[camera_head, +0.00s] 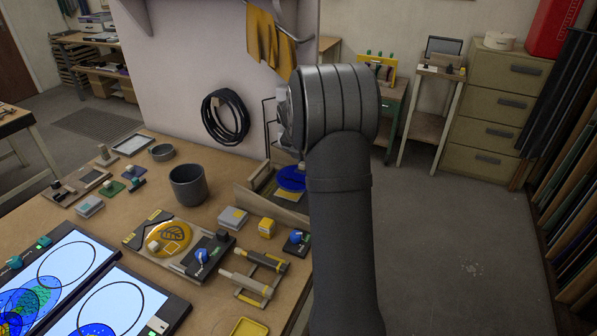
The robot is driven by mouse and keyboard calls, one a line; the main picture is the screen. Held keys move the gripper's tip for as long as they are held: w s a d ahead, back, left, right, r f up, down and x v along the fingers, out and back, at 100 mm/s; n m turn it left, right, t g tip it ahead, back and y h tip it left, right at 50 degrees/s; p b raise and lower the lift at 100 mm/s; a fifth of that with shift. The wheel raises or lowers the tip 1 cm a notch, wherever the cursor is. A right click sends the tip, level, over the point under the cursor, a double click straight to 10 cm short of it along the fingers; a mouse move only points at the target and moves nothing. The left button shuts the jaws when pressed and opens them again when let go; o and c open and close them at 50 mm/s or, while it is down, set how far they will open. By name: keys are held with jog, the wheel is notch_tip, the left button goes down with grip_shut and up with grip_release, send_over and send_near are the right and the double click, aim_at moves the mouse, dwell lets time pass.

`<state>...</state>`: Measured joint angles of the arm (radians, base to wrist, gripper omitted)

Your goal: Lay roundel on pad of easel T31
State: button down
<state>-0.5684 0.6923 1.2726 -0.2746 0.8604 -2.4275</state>
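A yellow roundel (168,238) with dark markings lies on a flat plate with a black corner piece and a blue knob beside it, mid-bench. A blue disc (291,178) sits in a low wooden holder farther right, close to my arm. I cannot read a T31 label, so I cannot tell which stand is that easel or which disc is the task's roundel. My wrist is raised above the bench's right side. Only a light grey part of my gripper (284,117) shows at its left edge; the fingers cannot be made out.
Two light panels (52,276) with circle drawings lie at the front left. A dark cup (187,184), small blocks and a tool rack (252,277) stand on the bench. A yellow tray (248,329) is at the front edge. Open floor (440,240) lies to the right.

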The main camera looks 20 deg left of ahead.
aim_at(293, 172)
jog(key=shift+a+f, duration=0.75)
jog(key=shift+a, duration=0.25)
jog(key=shift+f, duration=1.85)
jog(key=shift+f, duration=0.15)
jog(key=c, duration=1.3)
grip_release()
jog(key=v, duration=1.2)
